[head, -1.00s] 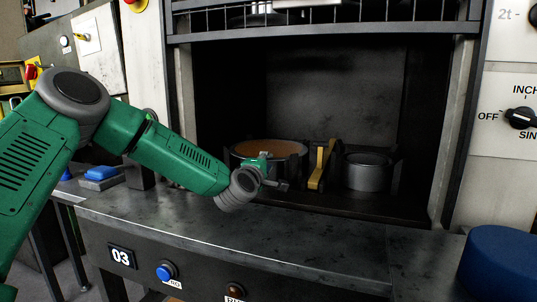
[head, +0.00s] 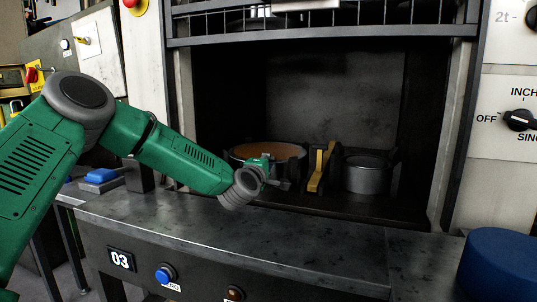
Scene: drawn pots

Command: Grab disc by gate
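An orange-brown disc (head: 266,151) lies in a round dark holder inside the open press bay, left of centre. The gate (head: 330,30), a dark barred frame, is raised across the top of the bay. My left gripper (head: 278,172) is at the front right edge of the disc's holder, in front of it in the picture. It hides part of the holder. The fingers are small and dark, so I cannot tell whether they are open or touch anything. My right gripper is out of view.
A yellow upright bracket (head: 321,167) stands right of the disc's holder, with a grey round pot (head: 367,174) beyond it. The dark metal ledge (head: 320,235) in front is clear. A blue rounded object (head: 500,264) is at the lower right.

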